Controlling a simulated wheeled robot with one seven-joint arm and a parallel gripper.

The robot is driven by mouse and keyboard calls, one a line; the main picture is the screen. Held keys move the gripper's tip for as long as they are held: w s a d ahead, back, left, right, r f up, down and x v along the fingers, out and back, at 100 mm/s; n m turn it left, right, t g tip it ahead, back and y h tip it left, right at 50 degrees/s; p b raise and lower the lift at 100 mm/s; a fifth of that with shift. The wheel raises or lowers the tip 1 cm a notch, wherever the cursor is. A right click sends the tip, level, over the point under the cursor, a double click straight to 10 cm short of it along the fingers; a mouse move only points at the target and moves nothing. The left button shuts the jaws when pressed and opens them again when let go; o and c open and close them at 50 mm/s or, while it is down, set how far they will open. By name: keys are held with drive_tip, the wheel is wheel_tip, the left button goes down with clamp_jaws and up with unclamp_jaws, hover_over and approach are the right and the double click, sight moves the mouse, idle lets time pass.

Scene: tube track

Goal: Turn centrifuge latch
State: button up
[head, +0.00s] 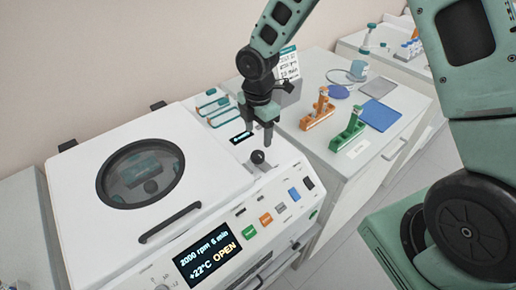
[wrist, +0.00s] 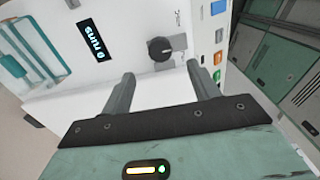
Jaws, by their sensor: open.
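The centrifuge latch is a round black knob (head: 257,157) on the white top of the centrifuge (head: 210,225), right of the lid. It also shows in the wrist view (wrist: 160,49), beside a grey plate. My gripper (head: 262,133) points down just above and behind the knob. In the wrist view my gripper (wrist: 160,70) is open and empty, its two fingers apart, with the knob just beyond the gap between the tips. The lid (head: 150,175) with its round window lies down. The centrifuge's display (head: 208,258) reads 2000 rpm, 6 min, +22°C and OPEN.
Coloured buttons (head: 280,207) line the centrifuge's front panel. A small display (wrist: 91,40) reads 0 runs. The right bench holds an orange rack (head: 318,112), a green rack (head: 347,135) and a blue pad (head: 381,115).

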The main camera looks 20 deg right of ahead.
sight(258, 154)
wheel_tip(258, 154, down, 8)
drive_tip(key=shift+f+p, duration=0.2)
drive_tip(key=shift+p, duration=0.55)
drive_tip(key=c, duration=1)
